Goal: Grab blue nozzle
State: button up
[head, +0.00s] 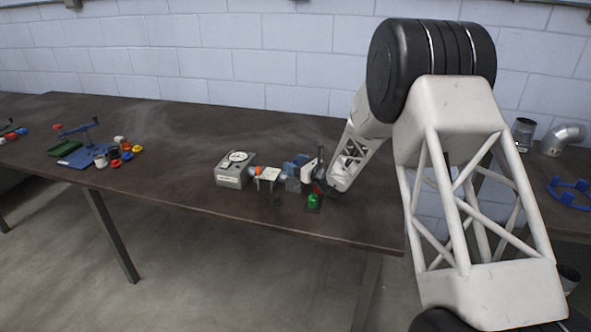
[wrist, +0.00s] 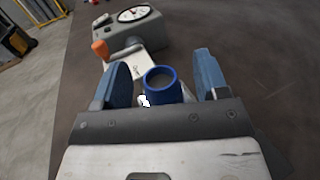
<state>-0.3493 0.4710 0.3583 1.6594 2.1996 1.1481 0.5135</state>
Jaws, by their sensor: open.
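The blue nozzle (wrist: 162,83) shows in the wrist view as a blue ring-shaped piece with an open round top. It stands between the two blue fingers of my gripper (wrist: 163,80), with a gap on each side. The gripper is open, and its front plate hides the nozzle's lower part. In the head view my gripper (head: 308,176) is low over the table near its front edge. I cannot make out the nozzle there, as the gripper and arm cover that spot.
A grey box with a dial (head: 235,170) stands left of the gripper, with an orange-handled crank (wrist: 101,49) beside it. A green piece (head: 314,200) lies close to the gripper. Coloured parts and a blue stand (head: 85,158) are further left. The table (head: 180,180) is clear between.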

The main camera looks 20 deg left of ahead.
aim_at(296, 163)
dwell(0.3)
jog(key=c, duration=1)
jog(key=shift+r, duration=0.15)
jog(key=shift+r, duration=0.85)
jog(key=shift+s+d+r, duration=0.15)
jog(key=shift+s+r, duration=0.05)
jog(key=shift+r, duration=0.65)
jog(key=s+d, duration=0.3)
jog(key=s, duration=0.4)
jog(key=s+d+r, duration=0.1)
jog(key=s+d, duration=0.3)
jog(key=s, duration=0.3)
jog(key=shift+r, duration=0.15)
